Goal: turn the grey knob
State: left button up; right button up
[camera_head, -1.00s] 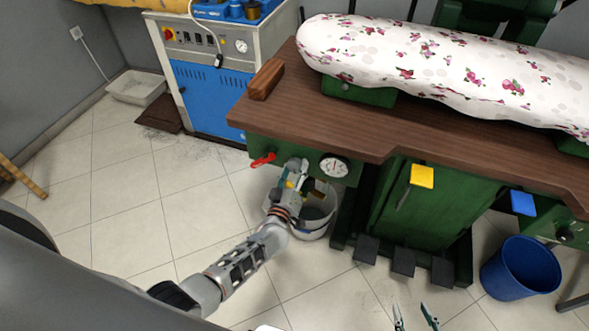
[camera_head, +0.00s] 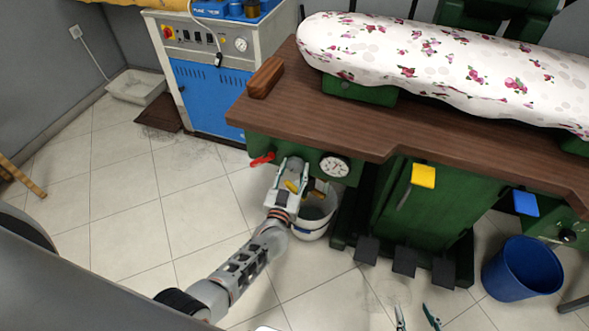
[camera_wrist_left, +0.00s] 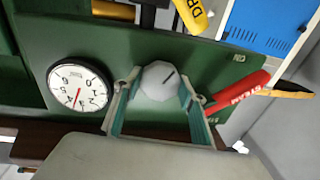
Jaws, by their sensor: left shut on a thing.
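The grey knob (camera_wrist_left: 155,86) is on the green front panel (camera_wrist_left: 120,40) of the ironing table, between a round white gauge (camera_wrist_left: 79,87) and a red lever (camera_wrist_left: 238,94). Its dark mark points to the upper right in the left wrist view. My left gripper (camera_head: 291,174) is shut on the knob, with one finger on each side of it in the left wrist view (camera_wrist_left: 158,95). In the head view the gripper mostly hides the knob. My right gripper (camera_head: 417,316) shows only its two fingertips at the bottom edge, apart and with nothing between them.
A white bucket (camera_head: 312,232) stands on the floor just below my left gripper. The red lever (camera_head: 262,159) and the gauge (camera_head: 335,166) flank the gripper closely. A wooden tabletop (camera_head: 340,125) overhangs the panel. Open tiled floor lies to the left.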

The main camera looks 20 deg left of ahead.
dwell(0.4)
pick_arm(q)
jog(key=o, duration=1.1)
jog(key=s, duration=1.2)
jog(key=shift+d, duration=0.3)
jog(key=shift+f, duration=0.15)
